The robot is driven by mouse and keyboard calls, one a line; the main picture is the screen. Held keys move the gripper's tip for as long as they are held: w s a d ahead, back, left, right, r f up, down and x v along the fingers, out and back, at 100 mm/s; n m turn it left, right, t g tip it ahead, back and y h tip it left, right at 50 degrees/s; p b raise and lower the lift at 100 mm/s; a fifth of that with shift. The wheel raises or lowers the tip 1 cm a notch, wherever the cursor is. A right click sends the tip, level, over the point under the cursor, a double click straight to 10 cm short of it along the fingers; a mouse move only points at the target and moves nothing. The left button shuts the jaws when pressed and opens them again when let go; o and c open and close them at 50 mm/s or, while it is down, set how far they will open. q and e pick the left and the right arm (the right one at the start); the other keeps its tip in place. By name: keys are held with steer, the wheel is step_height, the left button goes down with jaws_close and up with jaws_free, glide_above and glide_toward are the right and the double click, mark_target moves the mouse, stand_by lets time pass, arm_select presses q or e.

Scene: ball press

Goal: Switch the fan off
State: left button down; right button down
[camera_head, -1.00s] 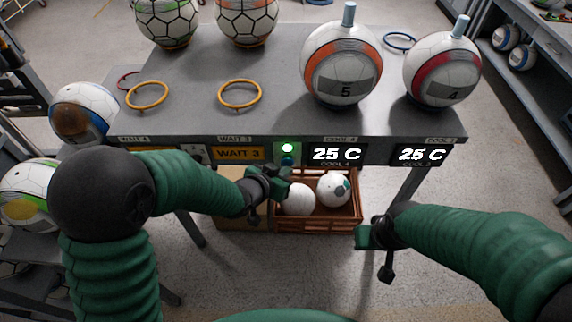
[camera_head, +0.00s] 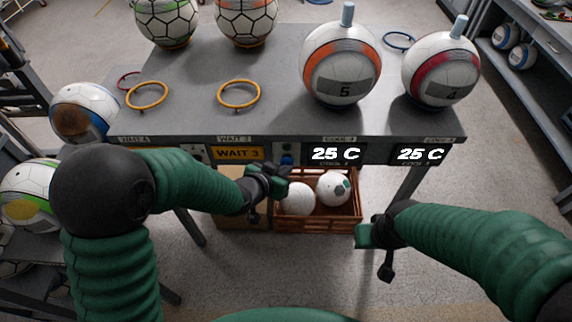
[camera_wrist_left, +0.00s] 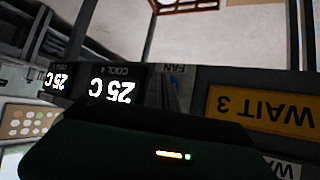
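The fan's switch panel (camera_head: 287,153) is on the front edge of the table, between the "WAIT 3" sign and the left "25 C" display. Its round lamp is dark, and a small blue part shows below it. In the left wrist view the "FAN" label (camera_wrist_left: 172,68) shows upside down. My left gripper (camera_head: 276,182) is just below and in front of the panel; I cannot tell whether it touches it. My right gripper (camera_head: 374,238) hangs lower right, away from the panel. The finger gap of neither gripper shows clearly.
The table (camera_head: 200,105) bears several balls and rings. A brown crate (camera_head: 318,226) with two white balls stands under its front edge, behind my left gripper. "25 C" displays (camera_head: 336,153) are right of the panel. The floor between my arms is clear.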

arm_select(q)
steer(key=shift+s, duration=0.15)
steer(key=s, duration=0.6)
steer(key=shift+b, duration=0.35)
